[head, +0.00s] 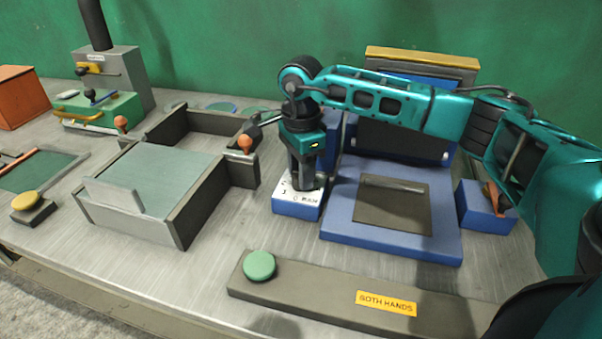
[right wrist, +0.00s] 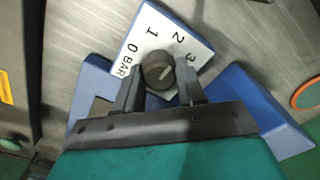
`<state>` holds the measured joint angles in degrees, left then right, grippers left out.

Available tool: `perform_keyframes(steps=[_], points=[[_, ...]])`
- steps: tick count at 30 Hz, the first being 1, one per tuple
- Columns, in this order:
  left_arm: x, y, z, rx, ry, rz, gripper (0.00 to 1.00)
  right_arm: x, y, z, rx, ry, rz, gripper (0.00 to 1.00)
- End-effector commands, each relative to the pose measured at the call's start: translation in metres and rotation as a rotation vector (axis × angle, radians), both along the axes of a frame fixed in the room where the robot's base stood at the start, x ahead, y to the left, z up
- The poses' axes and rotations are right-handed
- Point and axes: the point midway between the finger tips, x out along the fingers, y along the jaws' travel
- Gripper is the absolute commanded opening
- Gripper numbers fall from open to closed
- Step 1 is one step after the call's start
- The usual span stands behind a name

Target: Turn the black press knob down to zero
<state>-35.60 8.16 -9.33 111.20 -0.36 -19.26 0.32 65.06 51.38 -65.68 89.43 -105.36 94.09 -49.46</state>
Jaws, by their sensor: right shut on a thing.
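The black press knob (right wrist: 158,70) stands on a white dial plate (right wrist: 150,38) marked 0 BAR, 1, 2 and 3. A pale line on the knob slants toward the upper right in the right wrist view, roughly the side of the 3. My right gripper (right wrist: 160,82) has one finger on each side of the knob and is shut on it. In the head view my right gripper (head: 304,180) points down at the dial plate (head: 285,190) on its small blue block and mostly hides the knob. My left gripper is not in view.
The blue press (head: 335,232) with a grey plate stands just right of the dial. A grey bar with a green button (head: 259,266) and a BOTH HANDS label (head: 386,303) lies in front. A grey tray fixture (head: 180,222) with orange-knobbed levers stands left.

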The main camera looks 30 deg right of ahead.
Motion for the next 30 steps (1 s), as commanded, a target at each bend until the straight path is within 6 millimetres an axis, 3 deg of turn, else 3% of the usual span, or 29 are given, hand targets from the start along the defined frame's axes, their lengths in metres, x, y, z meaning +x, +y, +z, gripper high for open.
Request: perform_keyframes(steps=[18, 30], points=[[-0.001, -0.001, -0.02, -0.001, 0.01, -0.001, 0.43, 0.001, 0.0, 0.0, 0.001, -0.004, 0.586, 0.09], [0.0, -0.008, -0.022, -0.015, 0.006, -0.011, 0.43, 0.001, 0.0, 0.001, 0.0, -0.006, 0.966, 0.09]])
